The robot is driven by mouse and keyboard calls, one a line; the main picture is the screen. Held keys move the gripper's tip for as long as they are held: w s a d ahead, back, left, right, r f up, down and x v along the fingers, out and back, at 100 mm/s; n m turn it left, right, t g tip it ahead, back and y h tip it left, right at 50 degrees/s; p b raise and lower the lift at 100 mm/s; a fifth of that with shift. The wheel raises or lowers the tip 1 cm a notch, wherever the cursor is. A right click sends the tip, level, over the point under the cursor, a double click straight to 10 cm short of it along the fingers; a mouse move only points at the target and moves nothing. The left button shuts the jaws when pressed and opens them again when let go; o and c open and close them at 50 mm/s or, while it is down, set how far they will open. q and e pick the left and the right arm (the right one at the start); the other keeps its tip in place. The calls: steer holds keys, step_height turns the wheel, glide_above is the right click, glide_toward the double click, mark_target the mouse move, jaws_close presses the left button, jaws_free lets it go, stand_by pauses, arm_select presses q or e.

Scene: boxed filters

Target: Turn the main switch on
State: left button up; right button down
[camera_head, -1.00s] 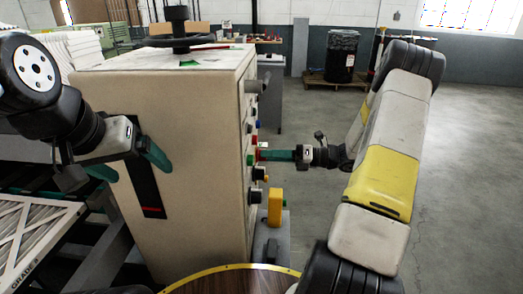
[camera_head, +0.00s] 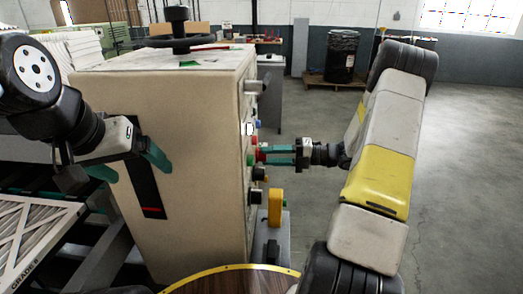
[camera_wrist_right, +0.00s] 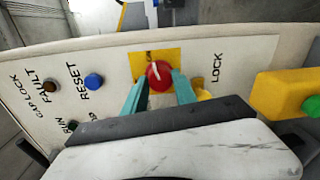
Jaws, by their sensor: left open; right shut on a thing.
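The main switch appears to be a red round knob with a white mark on a yellow plate (camera_wrist_right: 143,60), on the front panel of the beige cabinet (camera_head: 180,130). In the right wrist view the knob (camera_wrist_right: 159,76) sits between the green fingers of my right gripper (camera_wrist_right: 160,88), which is shut on it. The white mark points up and slightly left. In the head view my right gripper (camera_head: 270,154) reaches the panel from the right. My left gripper (camera_head: 137,171) is open and empty, in front of the cabinet's near side.
The panel also has a blue button (camera_wrist_right: 94,82), a brown-orange FAULT lamp (camera_wrist_right: 51,88) and a yellow box with a green button (camera_wrist_right: 285,93). A black handwheel (camera_head: 178,28) stands on the cabinet. Framed filters (camera_head: 35,235) lie at left. Floor at right is clear.

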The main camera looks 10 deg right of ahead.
steer(key=shift+d, duration=0.1)
stand_by(0.3)
steer(key=c, duration=1)
jaws_free()
steer(key=v, duration=0.7)
steer(key=shift+d, duration=0.4)
steer(key=shift+s, duration=0.1)
